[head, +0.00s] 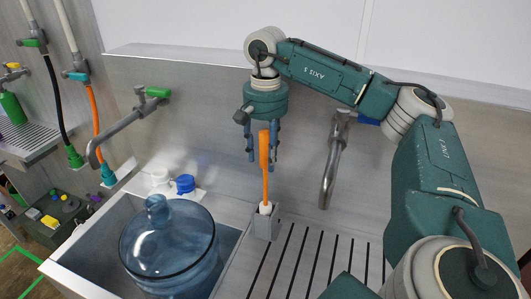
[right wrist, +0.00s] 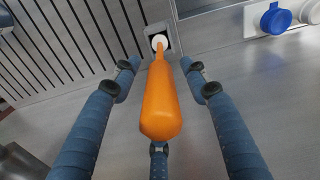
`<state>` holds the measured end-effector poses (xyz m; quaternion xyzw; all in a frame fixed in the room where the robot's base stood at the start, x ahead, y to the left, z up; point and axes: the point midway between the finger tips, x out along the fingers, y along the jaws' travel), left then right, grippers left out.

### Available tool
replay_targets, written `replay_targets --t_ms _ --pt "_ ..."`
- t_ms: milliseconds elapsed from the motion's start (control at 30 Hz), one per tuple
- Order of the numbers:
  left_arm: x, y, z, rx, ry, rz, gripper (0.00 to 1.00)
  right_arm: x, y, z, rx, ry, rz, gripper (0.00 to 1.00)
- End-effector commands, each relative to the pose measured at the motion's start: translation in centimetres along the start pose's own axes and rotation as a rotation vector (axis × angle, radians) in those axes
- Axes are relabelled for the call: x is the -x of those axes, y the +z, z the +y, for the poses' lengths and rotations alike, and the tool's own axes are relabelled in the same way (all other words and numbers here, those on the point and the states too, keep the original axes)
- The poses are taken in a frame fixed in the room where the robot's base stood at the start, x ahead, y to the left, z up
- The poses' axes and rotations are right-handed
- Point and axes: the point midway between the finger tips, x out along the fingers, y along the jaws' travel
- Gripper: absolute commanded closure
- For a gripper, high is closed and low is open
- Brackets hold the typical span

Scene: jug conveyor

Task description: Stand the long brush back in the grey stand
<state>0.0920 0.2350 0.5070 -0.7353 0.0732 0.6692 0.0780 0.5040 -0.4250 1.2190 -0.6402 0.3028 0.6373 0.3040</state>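The long brush (head: 265,185) has an orange handle and a white head. It stands upright with the head down in the small grey stand (head: 266,228) beside the slotted drainboard. In the right wrist view the orange handle (right wrist: 161,100) points toward the camera, and the white head sits inside the square opening of the stand (right wrist: 175,52). My right gripper (head: 263,157) is above the stand, its blue fingers spread around the top of the handle. In the right wrist view gaps show between the fingers (right wrist: 159,98) and the handle. My left gripper is not in view.
A blue water jug (head: 165,245) sits in the steel sink left of the stand. A blue cap (head: 185,184) and a white cap (head: 160,176) lie on the ledge behind it. A steel faucet (head: 331,170) rises right of my gripper. The slotted drainboard (head: 318,250) is clear.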

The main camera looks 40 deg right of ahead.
Motion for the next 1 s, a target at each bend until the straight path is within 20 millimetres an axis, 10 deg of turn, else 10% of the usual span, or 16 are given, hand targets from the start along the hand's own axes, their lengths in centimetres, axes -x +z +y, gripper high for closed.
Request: replay_targets --t_ms 367,1000 --pt "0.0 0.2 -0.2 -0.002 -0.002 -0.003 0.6 0.8 0.0 -0.1 0.0 -0.002 0.001 0.54" --pt "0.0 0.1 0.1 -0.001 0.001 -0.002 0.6 11.2 0.0 -0.1 0.001 -0.001 0.001 0.54"
